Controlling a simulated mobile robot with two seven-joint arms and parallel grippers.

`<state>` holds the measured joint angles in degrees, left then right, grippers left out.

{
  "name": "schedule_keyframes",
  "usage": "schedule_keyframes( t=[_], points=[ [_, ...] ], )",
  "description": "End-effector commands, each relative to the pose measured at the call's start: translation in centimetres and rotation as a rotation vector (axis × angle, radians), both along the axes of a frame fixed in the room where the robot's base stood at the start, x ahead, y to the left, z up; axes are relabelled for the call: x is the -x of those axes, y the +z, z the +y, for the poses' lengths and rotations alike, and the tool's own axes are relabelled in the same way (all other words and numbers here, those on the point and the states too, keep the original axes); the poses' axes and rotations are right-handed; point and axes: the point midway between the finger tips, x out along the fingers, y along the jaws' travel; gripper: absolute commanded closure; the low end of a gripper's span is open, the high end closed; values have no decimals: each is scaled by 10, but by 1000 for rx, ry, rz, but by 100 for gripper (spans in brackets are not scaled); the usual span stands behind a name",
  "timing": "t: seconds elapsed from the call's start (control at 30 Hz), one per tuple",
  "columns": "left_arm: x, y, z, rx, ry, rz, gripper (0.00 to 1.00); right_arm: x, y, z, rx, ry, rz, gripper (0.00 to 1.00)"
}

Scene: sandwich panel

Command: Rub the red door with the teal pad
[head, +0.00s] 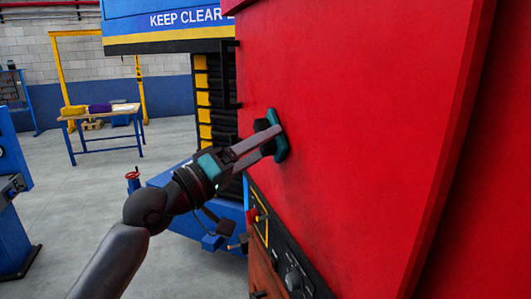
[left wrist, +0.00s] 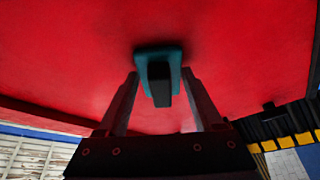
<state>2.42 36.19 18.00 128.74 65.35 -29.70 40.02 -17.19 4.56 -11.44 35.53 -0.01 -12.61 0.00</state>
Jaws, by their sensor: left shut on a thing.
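The red door (head: 370,130) is a large, flat, upright panel filling the right half of the head view. It also fills most of the left wrist view (left wrist: 80,60). The teal pad (head: 281,152) has a dark handle and lies with its face at the door's surface near the left edge; it appears to touch it. In the left wrist view the pad (left wrist: 143,55) shows between the fingers, with a dark shadow around it. My left gripper (head: 266,138) is shut on the pad's handle. My right gripper is not in view.
A blue machine with a "KEEP CLEAR" sign (head: 185,18) and yellow blocks stands behind the door's left edge. A dark control panel (head: 285,260) is below the pad. A workbench (head: 100,115) stands farther back left. Grey floor (head: 75,215) is open at left.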

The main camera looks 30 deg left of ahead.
Motion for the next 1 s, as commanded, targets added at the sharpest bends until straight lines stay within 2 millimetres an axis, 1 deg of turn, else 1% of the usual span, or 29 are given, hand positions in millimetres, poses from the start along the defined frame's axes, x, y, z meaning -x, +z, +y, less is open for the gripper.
schedule_keyframes(
  t=[0.33,0.5,0.83,1.0],
  points=[
    [-18,-3,20,-3,-1,0,77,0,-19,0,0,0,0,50],
    [-23,-1,26,-1,-1,2,77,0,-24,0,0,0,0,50],
    [-23,0,28,-1,0,1,77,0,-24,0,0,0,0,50],
    [-13,-3,37,-2,2,-1,77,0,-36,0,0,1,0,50]
  ],
)
